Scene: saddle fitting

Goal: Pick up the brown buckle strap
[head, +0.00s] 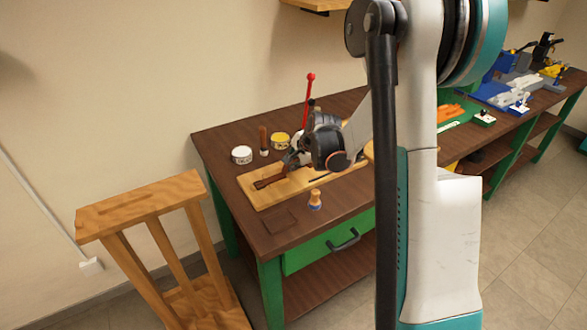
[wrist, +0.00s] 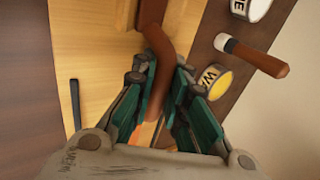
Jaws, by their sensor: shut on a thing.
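The brown buckle strap (wrist: 172,50) runs from the top of the wrist view down between the fingers of my gripper (wrist: 162,76). The fingers are shut on it, one on each side. The strap bends near the fingertips. In the head view the strap (head: 268,182) shows over the light wooden board (head: 258,199), left of my gripper (head: 291,161). I cannot tell how far the strap lies off the board. Its buckle cannot be made out.
A white tin (head: 242,155), a yellow tin (head: 280,139) and a wooden-handled brush (head: 263,141) stand behind the board. A wooden stand (head: 140,206) is left of the bench (head: 222,143). My arm hides part of the bench.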

